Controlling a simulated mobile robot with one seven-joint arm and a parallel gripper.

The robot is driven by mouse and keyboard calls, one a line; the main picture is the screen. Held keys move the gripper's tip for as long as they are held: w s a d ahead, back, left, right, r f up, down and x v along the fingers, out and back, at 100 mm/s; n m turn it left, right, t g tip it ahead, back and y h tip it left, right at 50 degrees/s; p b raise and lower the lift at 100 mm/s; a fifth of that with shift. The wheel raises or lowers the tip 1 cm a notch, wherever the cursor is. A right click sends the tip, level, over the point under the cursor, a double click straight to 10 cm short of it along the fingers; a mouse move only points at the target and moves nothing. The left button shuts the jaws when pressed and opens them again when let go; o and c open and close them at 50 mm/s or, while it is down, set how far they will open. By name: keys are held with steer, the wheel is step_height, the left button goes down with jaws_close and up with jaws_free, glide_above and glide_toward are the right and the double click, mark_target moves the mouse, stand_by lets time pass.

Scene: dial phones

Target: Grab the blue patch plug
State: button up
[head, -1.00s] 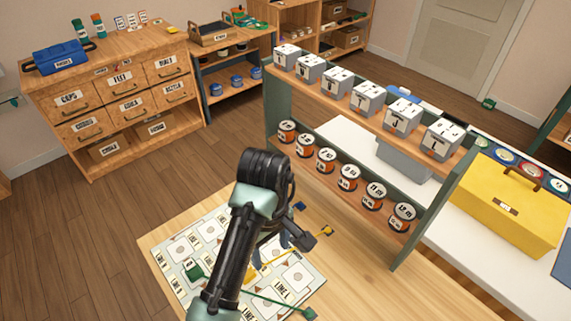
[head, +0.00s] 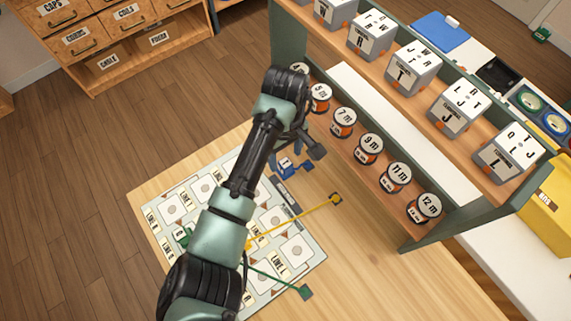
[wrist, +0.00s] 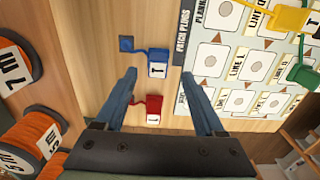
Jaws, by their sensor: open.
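The blue patch plug (wrist: 158,66) has a white "T" label and a short cord to a dark blue square end (wrist: 126,44). A red plug (wrist: 153,108) appears between the fingers, nearer the palm.
The printed board (head: 165,190) carries a yellow plug (wrist: 290,18) and a green plug (wrist: 304,75) with cords. A shelf of orange spools (head: 371,149) and lettered cubes (head: 414,68) stands close to the right of my gripper. Bare tabletop (head: 370,270) is in front.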

mark_target(285, 163)
steer(key=shift+w+f, duration=0.15)
steer(key=shift+f, duration=1.25)
steer(key=shift+w+f, duration=0.1)
steer(key=shift+f, duration=1.25)
steer(key=shift+c, duration=0.2)
jaws_close()
